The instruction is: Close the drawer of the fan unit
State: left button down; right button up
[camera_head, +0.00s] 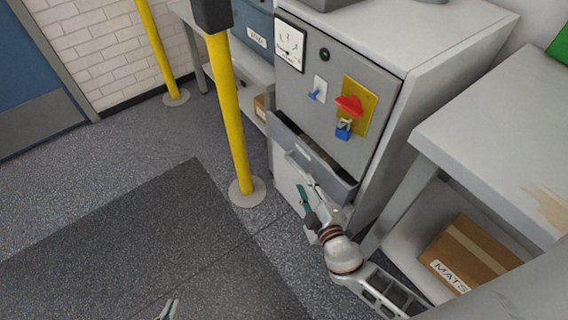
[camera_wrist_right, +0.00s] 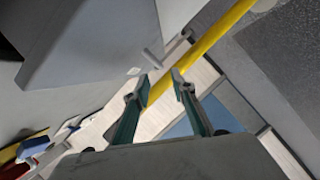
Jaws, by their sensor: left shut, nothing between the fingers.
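The fan unit (camera_head: 335,112) is a grey cabinet with a gauge and coloured switches on its front. Its drawer (camera_head: 340,188) stands part way out below the switches, showing a dark gap at the top. My right gripper (camera_head: 308,196) is in front of the drawer, its arm coming in from the lower right. In the right wrist view its two teal fingers (camera_wrist_right: 162,82) are apart, and a small grey bar (camera_wrist_right: 152,58) shows just beyond the tips. I cannot tell whether they touch it. My left gripper (camera_head: 168,310) shows only its fingertips at the bottom edge, shut and empty.
A yellow post (camera_head: 232,120) on a round base stands left of the fan unit. A grey bench (camera_head: 500,130) with a cardboard box (camera_head: 468,252) on its lower shelf is at the right. The floor and dark mat (camera_head: 170,240) at the left are clear.

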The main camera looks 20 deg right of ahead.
aim_at(297, 170)
jog(key=x, duration=0.7)
jog(key=shift+w, duration=0.35)
grip_shut()
